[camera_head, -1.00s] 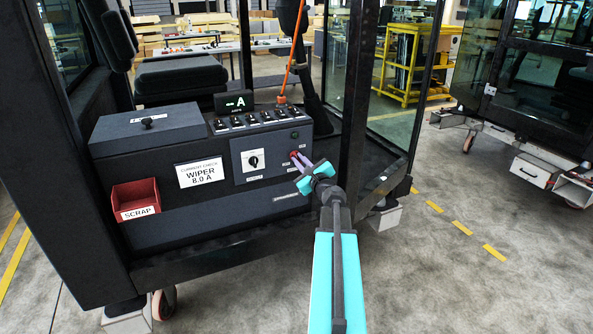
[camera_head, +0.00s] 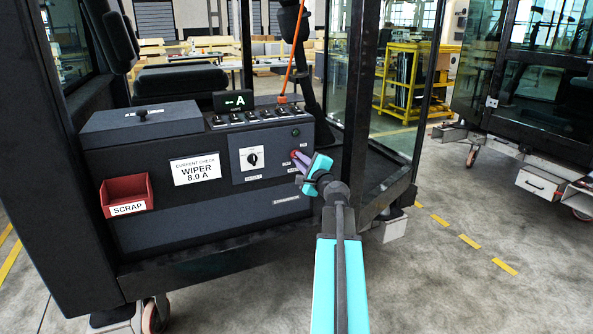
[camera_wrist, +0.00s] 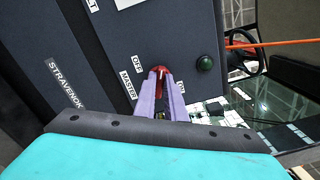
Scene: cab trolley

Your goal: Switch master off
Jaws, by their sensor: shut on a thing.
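The master switch is a red knob (camera_wrist: 160,71) on the dark panel, beside labels reading MASTER (camera_wrist: 127,85) and OFF (camera_wrist: 138,62) in the wrist view. My gripper (camera_head: 297,160) reaches the right end of the console front in the head view. In the wrist view its two purple fingers (camera_wrist: 161,80) are shut on the red knob. The fingers hide most of the knob, so its exact turn angle is hard to tell. A dark green round lamp or button (camera_wrist: 205,64) sits beside it and looks unlit.
The console (camera_head: 110,165) carries a rotary selector (camera_head: 252,159), a row of toggle switches (camera_head: 250,117), a display showing "- A" (camera_head: 234,101) and a red SCRAP bin (camera_head: 126,192). A dark cab post (camera_head: 357,100) stands just right of my gripper.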

